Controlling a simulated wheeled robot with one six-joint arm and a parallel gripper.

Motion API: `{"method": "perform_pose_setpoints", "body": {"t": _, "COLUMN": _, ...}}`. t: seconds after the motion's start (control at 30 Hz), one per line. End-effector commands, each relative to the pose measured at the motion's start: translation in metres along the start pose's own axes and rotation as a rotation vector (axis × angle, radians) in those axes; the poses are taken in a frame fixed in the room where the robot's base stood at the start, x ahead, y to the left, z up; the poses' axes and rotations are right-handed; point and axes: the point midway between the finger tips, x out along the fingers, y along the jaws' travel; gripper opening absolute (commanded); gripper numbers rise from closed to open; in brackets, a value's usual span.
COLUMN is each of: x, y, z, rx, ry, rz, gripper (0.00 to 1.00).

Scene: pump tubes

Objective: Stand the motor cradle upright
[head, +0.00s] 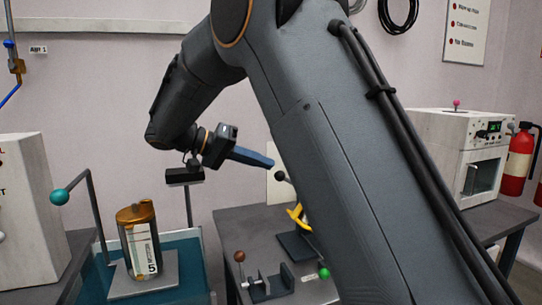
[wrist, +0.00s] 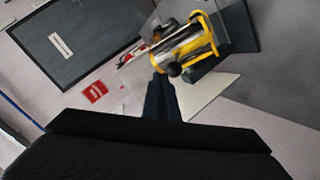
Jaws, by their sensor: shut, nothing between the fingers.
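The motor cradle looks like a yellow frame, and in the wrist view (wrist: 190,42) it lies at a slant around a grey part, at the upper middle. In the head view only a tilted yellow piece (head: 298,217) shows beside my arm, above a dark base (head: 296,245); the rest is hidden behind the arm. My gripper (head: 271,163) is shut and empty, pointing right, above and left of the yellow piece. In the wrist view its dark fingertips (wrist: 160,76) are together just below the cradle, near a black ball knob (wrist: 175,70). I cannot tell whether they touch.
A copper-topped canister (head: 140,245) stands on a plate at lower left, near a teal-knobbed lever (head: 60,196). A small fixture (head: 268,288) with red and green knobs is on the grey bench. A white oven-like box (head: 462,150) is at right.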

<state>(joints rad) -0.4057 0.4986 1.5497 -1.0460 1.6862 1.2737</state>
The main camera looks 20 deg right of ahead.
Motion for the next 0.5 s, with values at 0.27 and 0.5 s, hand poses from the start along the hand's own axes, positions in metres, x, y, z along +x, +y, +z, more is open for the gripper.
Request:
{"method": "perform_pose_setpoints", "body": {"t": 0.27, "x": 0.005, "y": 0.066, "z": -0.032, "rx": 0.434, "ry": -0.372, "rz": -0.239, "gripper": 0.0}}
{"method": "perform_pose_setpoints", "body": {"t": 0.5, "x": -0.01, "y": 0.102, "z": -0.066, "rx": 0.781, "ry": -0.64, "rz": -0.379, "gripper": 0.0}}
